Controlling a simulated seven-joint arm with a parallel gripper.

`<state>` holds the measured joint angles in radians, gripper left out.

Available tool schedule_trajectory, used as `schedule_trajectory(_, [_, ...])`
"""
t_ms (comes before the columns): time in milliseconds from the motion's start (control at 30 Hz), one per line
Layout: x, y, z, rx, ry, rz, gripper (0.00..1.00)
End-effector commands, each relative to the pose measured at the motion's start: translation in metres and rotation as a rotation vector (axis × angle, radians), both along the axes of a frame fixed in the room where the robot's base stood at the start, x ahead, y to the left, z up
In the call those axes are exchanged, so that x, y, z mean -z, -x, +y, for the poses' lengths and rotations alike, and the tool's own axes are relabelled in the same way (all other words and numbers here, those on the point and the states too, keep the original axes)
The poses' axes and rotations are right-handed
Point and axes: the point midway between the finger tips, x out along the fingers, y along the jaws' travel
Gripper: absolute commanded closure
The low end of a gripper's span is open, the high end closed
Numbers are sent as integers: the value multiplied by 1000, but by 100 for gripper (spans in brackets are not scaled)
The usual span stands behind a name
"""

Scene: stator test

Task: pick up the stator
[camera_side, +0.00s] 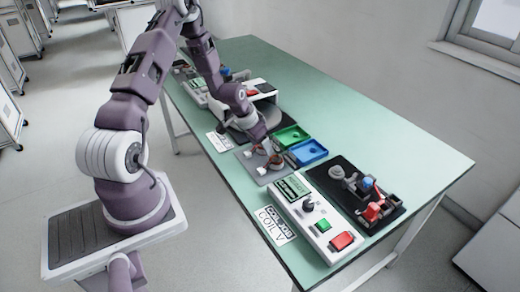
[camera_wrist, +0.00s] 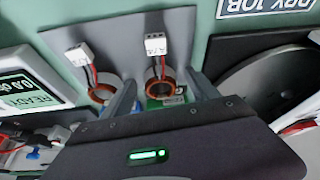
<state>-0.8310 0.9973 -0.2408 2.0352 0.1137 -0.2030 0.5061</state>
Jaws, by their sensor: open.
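Two stators with copper-coloured coil rings lie on a grey mat (camera_wrist: 120,40). One stator (camera_wrist: 160,90) shows between my fingers in the wrist view, with red and black wires to a white connector (camera_wrist: 155,43). The other stator (camera_wrist: 102,92) is left of it, beside my left finger, with its own connector (camera_wrist: 80,54). My gripper (camera_wrist: 163,88) is open, its fingers on either side of the first stator. Whether they touch it cannot be told. In the side view, my gripper (camera_side: 266,148) is low over the mat (camera_side: 248,163) and partly hides the stators.
A green tray (camera_side: 290,138) and a blue tray (camera_side: 309,152) sit beside the mat. A control box (camera_side: 315,222) with a red button and a black fixture plate (camera_side: 340,200) stand nearer. A dark round plate (camera_wrist: 265,85) is on the mat's right. The table's right side is clear.

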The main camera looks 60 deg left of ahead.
Motion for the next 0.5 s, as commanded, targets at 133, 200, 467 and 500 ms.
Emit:
schedule_trajectory(133, [-1, 0, 0, 0, 0, 0, 37])
schedule_trajectory(200, [-1, 0, 0, 0, 0, 0, 51])
schedule_trajectory(467, [-1, 0, 0, -1, 0, 0, 100])
schedule_trajectory(500, [-1, 0, 0, -1, -1, -1, 100])
